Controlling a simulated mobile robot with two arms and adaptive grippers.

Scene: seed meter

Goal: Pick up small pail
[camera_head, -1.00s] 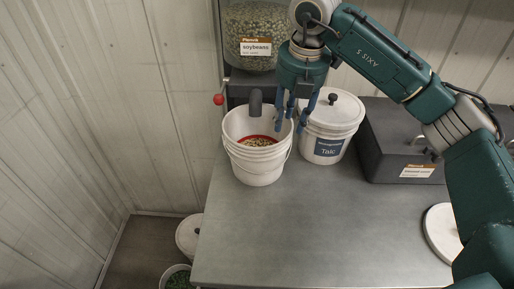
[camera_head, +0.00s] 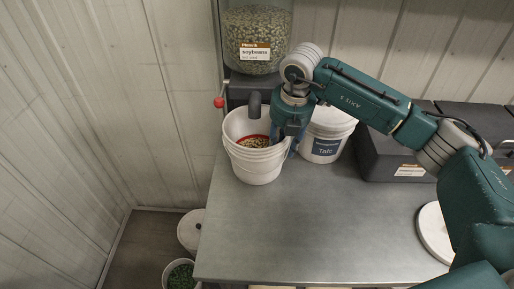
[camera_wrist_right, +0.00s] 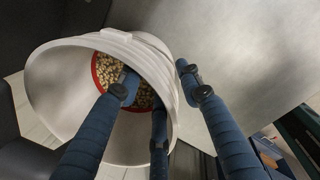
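The small white pail (camera_head: 258,168) stands upright on the metal table below the dispenser spout, with soybeans and a red ring inside. It fills the left of the right wrist view (camera_wrist_right: 60,85). My right gripper (camera_head: 284,146) is at the pail's right rim, pointing down. My left gripper is not in view.
A soybeans dispenser (camera_head: 256,35) with a red-knobbed lever (camera_head: 219,102) stands behind the pail. A white Talc bucket (camera_head: 325,142) is close on the right, and a dark bin (camera_head: 385,150) beyond it. The front of the table (camera_head: 320,225) is clear.

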